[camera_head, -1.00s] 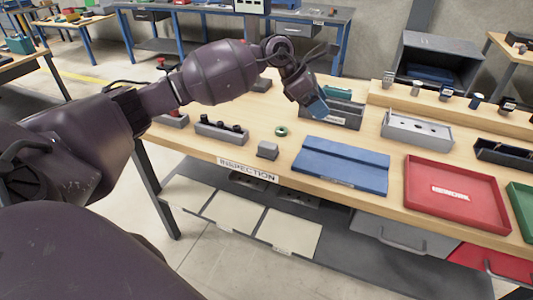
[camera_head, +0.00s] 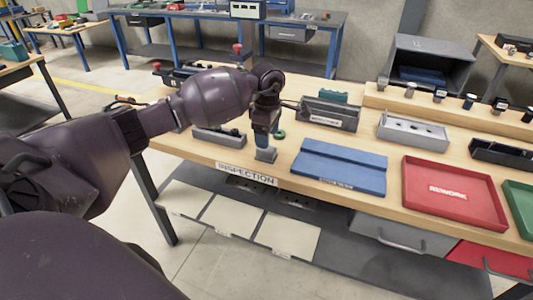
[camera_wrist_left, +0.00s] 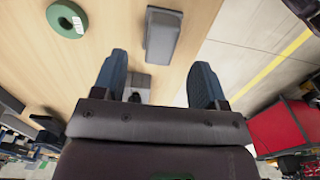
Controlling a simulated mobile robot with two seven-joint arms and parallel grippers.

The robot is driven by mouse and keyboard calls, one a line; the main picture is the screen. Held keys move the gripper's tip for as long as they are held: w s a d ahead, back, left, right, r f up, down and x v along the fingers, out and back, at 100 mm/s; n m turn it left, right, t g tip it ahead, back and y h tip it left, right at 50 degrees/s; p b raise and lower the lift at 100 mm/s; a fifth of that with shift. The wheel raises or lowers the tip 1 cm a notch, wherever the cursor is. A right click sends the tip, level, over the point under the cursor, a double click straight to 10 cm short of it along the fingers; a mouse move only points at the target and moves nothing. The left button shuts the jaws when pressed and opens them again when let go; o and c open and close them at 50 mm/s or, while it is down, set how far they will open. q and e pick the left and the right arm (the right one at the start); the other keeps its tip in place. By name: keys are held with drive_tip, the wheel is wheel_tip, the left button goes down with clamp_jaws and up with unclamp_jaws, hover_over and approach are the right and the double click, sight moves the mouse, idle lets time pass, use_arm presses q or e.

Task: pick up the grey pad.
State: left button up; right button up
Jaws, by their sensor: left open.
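The grey pad (camera_head: 266,155) is a small grey block lying on the wooden table near its front edge, left of the blue mat. My left gripper (camera_head: 263,143) points down just above and behind it, and partly covers it. In the left wrist view the pad (camera_wrist_left: 162,36) lies beyond the fingertips, sideways between the lines of the two fingers. The left gripper (camera_wrist_left: 158,72) is open there with nothing held between its blue fingertips. Whether a finger touches the pad cannot be told. My right gripper is not in view.
A green ring (camera_head: 280,134) lies close to the pad; it also shows in the left wrist view (camera_wrist_left: 66,20). A blue mat (camera_head: 338,168) lies to the right, then a red tray (camera_head: 450,217). A grey rack (camera_head: 219,138) stands to the left.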

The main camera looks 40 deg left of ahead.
use_arm(q)
drive_tip(key=shift+f, duration=3)
drive_tip(key=shift+s, duration=0.1)
drive_tip(key=shift+c, duration=0.2)
drive_tip(key=c, duration=0.8)
drive_tip(key=shift+o, duration=0.2)
drive_tip(key=shift+a+r, duration=0.1)
wheel_tip(320, 180, up, 20)
drive_tip(key=shift+p, duration=0.35)
